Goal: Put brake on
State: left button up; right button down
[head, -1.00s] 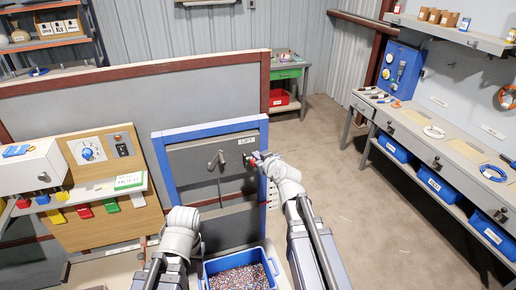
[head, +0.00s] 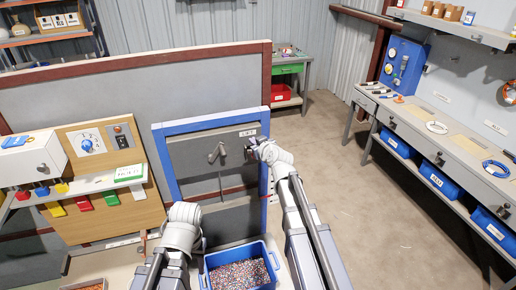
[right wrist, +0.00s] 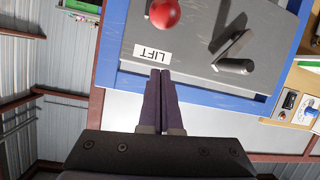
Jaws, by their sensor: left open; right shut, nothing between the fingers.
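A grey panel (head: 190,158) labelled LIFT stands in a blue frame (head: 166,170). A metal crank with a black grip (head: 215,154) sits on it and also shows in the right wrist view (right wrist: 235,65). A red ball knob (right wrist: 163,13) is on the panel by the LIFT label (right wrist: 152,53). No brake label is readable. My right gripper (head: 250,148) is shut and empty at the panel's right side. In the right wrist view its fingertips (right wrist: 160,72) point toward the label, apart from the knob. My left gripper (head: 184,222) is low left of the panel, open, its fingers mostly hidden.
A blue bin (head: 240,271) of mixed scrap stands between my arms. A control board (head: 110,180) with a dial and coloured tags is at left. A workbench (head: 445,150) with blue bins runs along the right. The floor (head: 370,220) between is clear.

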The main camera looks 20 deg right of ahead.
jog(key=f+b, duration=0.1)
jog(key=w+f+b, duration=0.2)
jog(key=f, duration=0.1)
jog(key=shift+d, duration=0.1)
jog(key=shift+s+d+f+b, duration=0.1)
jog(key=shift+s+f+b, duration=0.1)
jog(key=shift+s+b, duration=0.25)
jog(key=shift+w, duration=0.1)
